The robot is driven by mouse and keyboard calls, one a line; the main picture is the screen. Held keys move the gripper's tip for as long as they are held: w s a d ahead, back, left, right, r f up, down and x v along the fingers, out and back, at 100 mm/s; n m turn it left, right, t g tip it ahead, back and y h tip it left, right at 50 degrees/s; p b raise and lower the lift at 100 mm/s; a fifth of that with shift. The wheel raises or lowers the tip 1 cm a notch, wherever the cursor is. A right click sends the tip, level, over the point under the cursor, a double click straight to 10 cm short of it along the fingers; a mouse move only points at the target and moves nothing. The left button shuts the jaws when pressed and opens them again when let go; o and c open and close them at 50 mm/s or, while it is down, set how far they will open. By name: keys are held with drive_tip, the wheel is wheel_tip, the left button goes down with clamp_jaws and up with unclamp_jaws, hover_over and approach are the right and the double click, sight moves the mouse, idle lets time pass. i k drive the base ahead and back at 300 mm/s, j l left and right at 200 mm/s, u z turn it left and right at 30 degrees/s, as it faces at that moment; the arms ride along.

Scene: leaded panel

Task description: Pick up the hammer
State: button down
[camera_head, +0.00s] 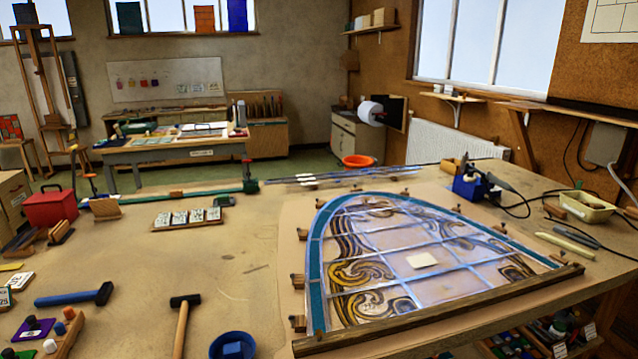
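Two hammer-like tools lie on the large workbench (230,262) in the head view. One hammer (180,326) has a pale wooden handle and a dark head, and lies near the front with its handle pointing toward the bottom edge, where its end may be cut off. The other, a blue-handled hammer (72,298) with a black head, lies to its left, with the head at its right end. I cannot tell from the picture which one the task means. My gripper is not in view.
An arched leaded panel (420,262) covers the right of the bench, with a wooden bar (440,310) along its front. A blue bowl (232,345) sits right of the wooden-handled hammer. A wooden rack (66,335) stands at left. Bare bench lies behind the hammers.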

sight(183, 302)
drive_tip(key=u, duration=1.3)
